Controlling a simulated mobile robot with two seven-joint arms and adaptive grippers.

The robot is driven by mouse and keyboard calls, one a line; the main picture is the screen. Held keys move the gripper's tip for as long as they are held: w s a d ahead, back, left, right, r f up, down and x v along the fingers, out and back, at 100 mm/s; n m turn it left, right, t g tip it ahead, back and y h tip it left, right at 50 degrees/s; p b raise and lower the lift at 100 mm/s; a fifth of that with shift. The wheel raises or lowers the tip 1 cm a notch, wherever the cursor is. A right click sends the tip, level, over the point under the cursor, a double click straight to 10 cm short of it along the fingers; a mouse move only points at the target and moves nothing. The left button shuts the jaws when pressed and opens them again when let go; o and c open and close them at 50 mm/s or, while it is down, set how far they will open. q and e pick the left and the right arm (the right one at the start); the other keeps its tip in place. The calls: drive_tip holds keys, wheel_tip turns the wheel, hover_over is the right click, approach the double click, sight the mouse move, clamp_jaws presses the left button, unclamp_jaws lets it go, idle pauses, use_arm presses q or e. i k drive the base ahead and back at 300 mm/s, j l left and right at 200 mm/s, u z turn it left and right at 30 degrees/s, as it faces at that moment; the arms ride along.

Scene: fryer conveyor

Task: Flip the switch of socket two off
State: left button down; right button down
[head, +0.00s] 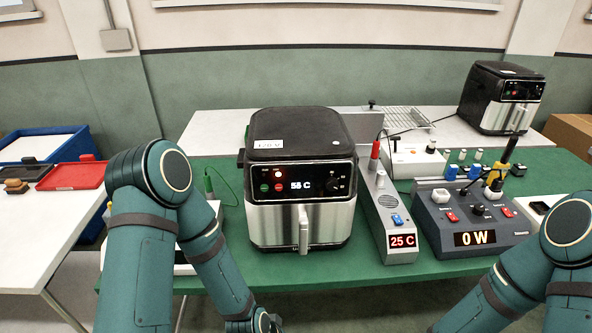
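A white plug (441,196) sits behind the left switch, and a yellow-and-black plug (494,188) with a dark cable behind the right one. Socket numbers and switch positions are too small to read. Both my arms reach down out of the bottom edge; neither gripper's fingers show.
An air fryer (275,222) stands left of the box. Between them is a grey thermometer unit (380,208) reading 25 C, with a blue switch. Several small plugs and a white device (413,162) stand behind. A second fryer (490,112) is at the back right. The mat's front strip is clear.

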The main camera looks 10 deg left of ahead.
sight(507, 213)
drive_tip(key=z, duration=1.05)
drive_tip(key=u, duration=0.4)
drive_tip(key=i+l+u, duration=0.2)
drive_tip(key=l+u, duration=0.2)
drive_tip(key=i+l+u, duration=0.15)
drive_tip(key=l+u, duration=0.3)
drive_tip(key=i+l+u, duration=0.1)
drive_tip(key=l, duration=0.3)
drive_tip(key=i+l+u, duration=0.15)
drive_tip(key=l, duration=0.8)
drive_tip(key=i+l, duration=0.15)
drive_tip(key=l, duration=0.35)
